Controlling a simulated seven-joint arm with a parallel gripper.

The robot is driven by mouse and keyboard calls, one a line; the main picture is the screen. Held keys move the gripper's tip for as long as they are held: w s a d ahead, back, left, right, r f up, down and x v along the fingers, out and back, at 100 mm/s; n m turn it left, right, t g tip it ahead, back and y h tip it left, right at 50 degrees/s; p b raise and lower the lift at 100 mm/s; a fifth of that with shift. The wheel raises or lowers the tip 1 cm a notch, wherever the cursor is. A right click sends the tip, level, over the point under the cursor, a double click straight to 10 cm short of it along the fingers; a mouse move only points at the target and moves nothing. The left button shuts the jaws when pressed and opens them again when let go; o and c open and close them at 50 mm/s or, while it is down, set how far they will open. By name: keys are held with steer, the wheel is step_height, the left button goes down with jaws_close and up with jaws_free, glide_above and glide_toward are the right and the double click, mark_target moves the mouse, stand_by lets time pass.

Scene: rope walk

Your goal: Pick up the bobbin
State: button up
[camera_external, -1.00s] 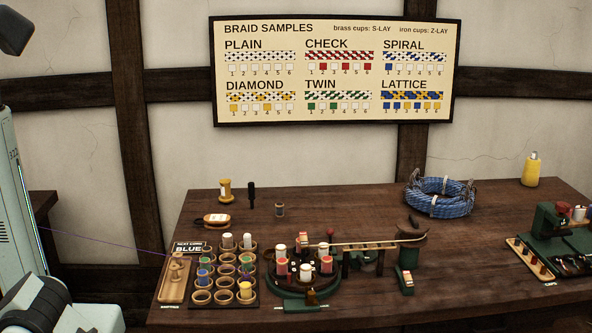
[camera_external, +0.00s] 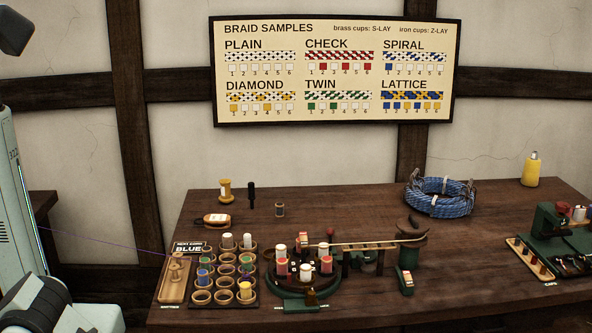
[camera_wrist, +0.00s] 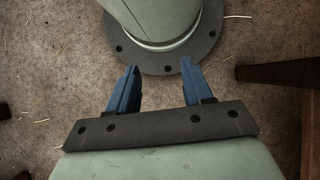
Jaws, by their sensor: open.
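Several bobbins stand in view, and I cannot tell which one the task means. My gripper (camera_wrist: 159,70) is open and empty in the wrist view, over the floor by my own base, far from the bobbins.
A blue rope coil (camera_external: 440,197) lies back right. The table's right middle is clear.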

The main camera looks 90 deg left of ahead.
steer(key=shift+o, duration=0.9)
